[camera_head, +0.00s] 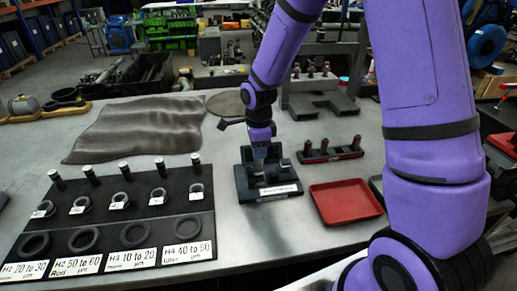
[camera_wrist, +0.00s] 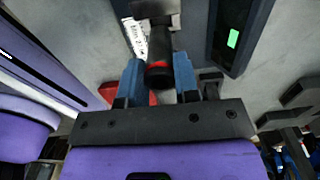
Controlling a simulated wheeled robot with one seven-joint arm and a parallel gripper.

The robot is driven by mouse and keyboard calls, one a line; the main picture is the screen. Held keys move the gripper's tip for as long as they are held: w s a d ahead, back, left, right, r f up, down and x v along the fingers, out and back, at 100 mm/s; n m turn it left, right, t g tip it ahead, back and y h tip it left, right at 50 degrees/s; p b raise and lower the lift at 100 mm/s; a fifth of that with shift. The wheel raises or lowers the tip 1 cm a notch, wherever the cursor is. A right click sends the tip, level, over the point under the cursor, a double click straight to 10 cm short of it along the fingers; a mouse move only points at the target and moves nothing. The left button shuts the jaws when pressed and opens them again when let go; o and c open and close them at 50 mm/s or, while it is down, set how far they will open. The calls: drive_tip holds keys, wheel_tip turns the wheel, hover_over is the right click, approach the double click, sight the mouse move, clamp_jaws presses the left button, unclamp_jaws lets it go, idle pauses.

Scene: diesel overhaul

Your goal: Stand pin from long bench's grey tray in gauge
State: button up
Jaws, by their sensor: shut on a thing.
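My gripper (camera_head: 262,148) is over the dark gauge (camera_head: 268,190), which has a white label on its front and stands on the bench. In the wrist view its blue fingers (camera_wrist: 158,82) are shut on a dark pin (camera_wrist: 158,62) with a reddish band. The pin's far end meets or overlaps a grey metal part (camera_wrist: 155,10) in that view; I cannot tell whether it touches. In the head view the gripper hides the pin. A grey tray (camera_head: 376,184) shows only as a sliver beside my arm, its inside hidden.
A red tray (camera_head: 345,203) lies right of the gauge, with a rack of dark pins (camera_head: 330,152) behind it. A black labelled board (camera_head: 115,215) with rings and several pins lies left. A dark mat (camera_head: 135,128) lies behind it. Bare bench surrounds the gauge's front.

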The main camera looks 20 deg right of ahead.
sight(258, 163)
drive_tip(key=shift+f, duration=2.85)
idle(1.3)
drive_tip(key=o, duration=1.4)
drive_tip(key=shift+r, duration=0.1)
drive_tip(key=shift+r, duration=3.9)
